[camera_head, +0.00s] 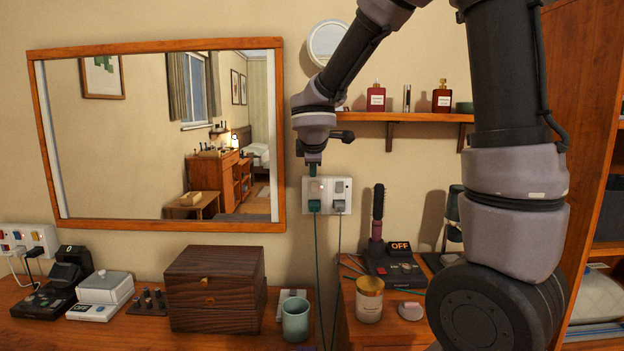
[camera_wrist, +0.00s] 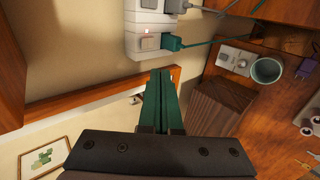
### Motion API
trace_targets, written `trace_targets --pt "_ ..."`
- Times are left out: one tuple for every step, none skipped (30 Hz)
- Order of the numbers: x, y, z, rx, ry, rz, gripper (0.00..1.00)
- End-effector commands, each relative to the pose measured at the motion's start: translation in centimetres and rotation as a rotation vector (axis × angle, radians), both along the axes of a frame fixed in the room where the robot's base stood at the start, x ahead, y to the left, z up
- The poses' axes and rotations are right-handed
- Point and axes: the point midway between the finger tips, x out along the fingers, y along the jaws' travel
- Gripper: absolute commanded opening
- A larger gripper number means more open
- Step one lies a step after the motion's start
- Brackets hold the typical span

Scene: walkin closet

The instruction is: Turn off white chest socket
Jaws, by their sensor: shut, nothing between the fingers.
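A white wall socket plate (camera_head: 341,194) sits right of the mirror, with a green plug (camera_head: 314,206) and a grey plug (camera_head: 339,206) in it. In the wrist view the plate (camera_wrist: 146,18) shows a rocker switch (camera_wrist: 150,42) beside the green plug (camera_wrist: 172,43), with a small light near it. My gripper (camera_head: 313,171) is shut and empty, at the plate's upper left; its green fingertips (camera_wrist: 167,73) lie just short of the plate in the wrist view. I cannot tell whether they touch.
Another wall socket strip (camera_head: 30,238) with coloured switches and plugs is at the far left. A dark wooden box (camera_head: 215,290) and green cup (camera_head: 295,318) stand below. A shelf (camera_head: 405,117) with bottles is above right. Cords hang below the plate.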

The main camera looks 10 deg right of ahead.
Motion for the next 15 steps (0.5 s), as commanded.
trace_targets --pt "0.3 -0.1 -0.3 -0.001 0.001 -0.002 0.00" --pt "0.5 -0.2 -0.5 -0.002 0.001 -0.001 0.00" --pt "0.9 -0.2 -0.9 -0.002 0.002 -0.003 0.00" --pt "1.2 -0.3 -1.2 -0.002 0.002 -0.002 0.00" --pt "1.6 -0.4 -1.5 -0.003 0.004 -0.001 0.00" --pt "2.2 -0.5 -2.1 -0.003 0.005 0.000 0.00" --pt "2.6 -0.6 -2.5 -0.003 0.005 -0.002 0.00" --pt "3.1 -0.7 -3.0 -0.004 0.005 -0.002 0.00" --pt "3.7 -0.8 -3.6 -0.004 0.005 -0.001 0.00" --pt "4.3 -0.9 -4.0 -0.003 0.005 -0.002 0.00" --pt "4.8 -1.0 -4.4 -0.003 0.004 -0.002 0.00" --pt "5.4 -1.2 -5.0 -0.003 0.005 -0.002 0.00" --pt "5.9 -1.3 -5.5 -0.003 0.005 -0.002 0.00" --pt "6.3 -1.4 -5.8 -0.004 0.004 -0.002 0.00" --pt "6.9 -1.5 -6.4 -0.004 0.004 -0.002 0.00"
